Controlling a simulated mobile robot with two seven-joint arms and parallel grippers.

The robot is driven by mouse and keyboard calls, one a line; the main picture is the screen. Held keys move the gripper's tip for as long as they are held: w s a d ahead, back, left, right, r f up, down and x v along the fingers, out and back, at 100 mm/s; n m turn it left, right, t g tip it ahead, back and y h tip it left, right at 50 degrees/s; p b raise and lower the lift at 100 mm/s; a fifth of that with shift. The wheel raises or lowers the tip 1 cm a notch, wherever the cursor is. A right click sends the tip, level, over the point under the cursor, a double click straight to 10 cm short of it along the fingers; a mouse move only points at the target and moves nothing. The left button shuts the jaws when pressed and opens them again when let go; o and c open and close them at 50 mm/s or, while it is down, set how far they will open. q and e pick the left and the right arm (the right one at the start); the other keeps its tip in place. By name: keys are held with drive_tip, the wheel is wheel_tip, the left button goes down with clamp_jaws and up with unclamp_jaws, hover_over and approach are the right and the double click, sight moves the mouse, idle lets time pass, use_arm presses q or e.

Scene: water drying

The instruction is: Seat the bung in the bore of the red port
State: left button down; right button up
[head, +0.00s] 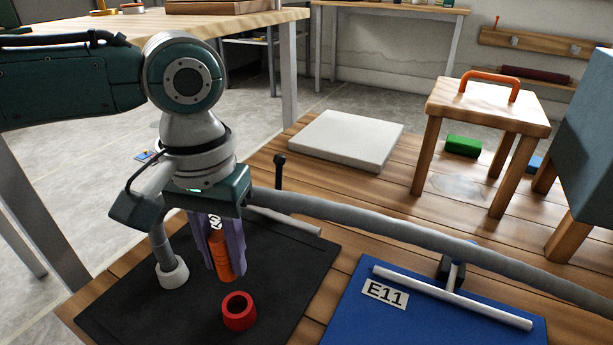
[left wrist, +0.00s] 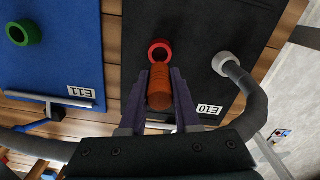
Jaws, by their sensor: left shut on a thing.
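My left gripper (head: 224,262) is shut on the orange bung (head: 222,250), which hangs roughly upright between its purple fingers. The red port (head: 239,320) is a short ring with a dark open bore, standing on the black mat (head: 285,262). In the head view the bung's lower end is above and slightly left of the port, apart from it. In the left wrist view the bung (left wrist: 160,88) sits between the fingers, and the red port (left wrist: 161,44) shows just beyond its end. My right gripper is out of view.
A grey hose with a white collar (head: 172,275) stands left on the black mat. A blue mat (head: 345,320) labelled E11 lies to the right, with a green ring (left wrist: 22,33) on it. Another grey hose (head: 400,228) crosses behind. A pale slab (head: 346,138) and small stool (head: 490,105) stand farther back.

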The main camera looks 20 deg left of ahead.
sight(231, 281)
use_arm(q)
drive_tip(key=shift+f+b, duration=1.65)
drive_tip(key=shift+f, duration=1.25)
drive_tip(key=shift+r, duration=0.1)
drive_tip(key=shift+p, duration=0.5)
drive_tip(key=shift+p, duration=0.4)
drive_tip(key=shift+p, duration=0.4)
drive_tip(key=shift+f+b, duration=0.75)
drive_tip(key=shift+f, duration=0.5)
